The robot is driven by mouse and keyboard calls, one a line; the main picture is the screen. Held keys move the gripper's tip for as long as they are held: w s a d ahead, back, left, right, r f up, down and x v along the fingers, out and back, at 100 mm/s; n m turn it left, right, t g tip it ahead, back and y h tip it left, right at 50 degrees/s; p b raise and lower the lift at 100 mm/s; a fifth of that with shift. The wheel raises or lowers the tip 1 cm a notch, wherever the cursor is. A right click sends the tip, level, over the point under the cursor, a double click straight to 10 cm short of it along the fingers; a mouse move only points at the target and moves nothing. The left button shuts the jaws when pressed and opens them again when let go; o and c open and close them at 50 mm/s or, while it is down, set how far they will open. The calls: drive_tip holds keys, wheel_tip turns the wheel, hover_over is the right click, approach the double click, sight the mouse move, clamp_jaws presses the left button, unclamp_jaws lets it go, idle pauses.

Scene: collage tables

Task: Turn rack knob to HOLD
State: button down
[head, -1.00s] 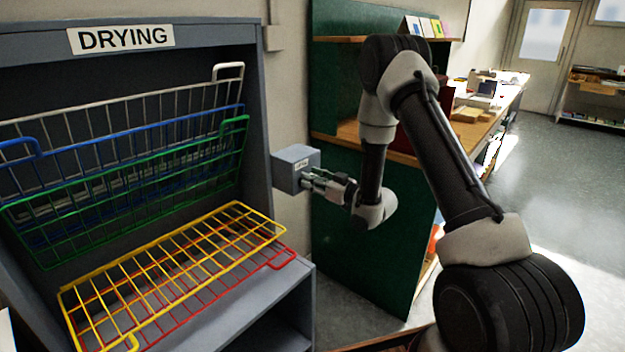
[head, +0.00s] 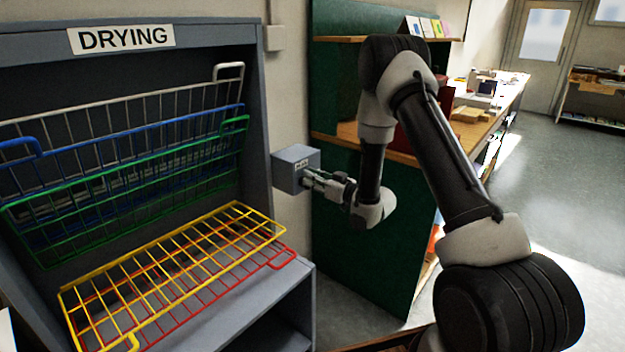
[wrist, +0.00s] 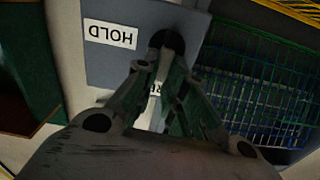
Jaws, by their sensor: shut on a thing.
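The rack knob (wrist: 167,42) is a dark round knob on a blue-grey control box (head: 290,156); the box also shows in the wrist view (wrist: 100,70). A white HOLD label (wrist: 110,34) reads upside down beside the knob in the wrist view. A second label (wrist: 154,88) is mostly hidden behind my fingers. My gripper (head: 308,180) is at the box's front face; in the wrist view my gripper (wrist: 160,62) has its fingertips shut on the knob. The fingers cover part of the knob, so its pointer direction cannot be told.
The drying rack (head: 262,120) stands left of the box, with white, blue and green shelves tilted up and yellow and red ones lowered. A green panel (head: 345,245) with wooden shelves is close on the right. Open floor (head: 560,190) lies far right.

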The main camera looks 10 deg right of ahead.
drive_tip(key=shift+w+d+f+m, duration=0.25)
drive_tip(key=shift+f+m, duration=0.2)
drive_tip(key=shift+m, duration=2.4)
drive_tip(key=shift+w+d+f+m, duration=0.2)
drive_tip(key=shift+d+f+m, duration=0.2)
drive_tip(key=shift+m, duration=2.5)
drive_tip(key=shift+w+d+f+m, duration=0.25)
drive_tip(key=shift+f+m, duration=0.2)
drive_tip(key=shift+m, duration=2.4)
drive_tip(key=shift+d, duration=0.1)
drive_tip(key=c, duration=1.5)
unclamp_jaws()
drive_tip(key=v, duration=1.2)
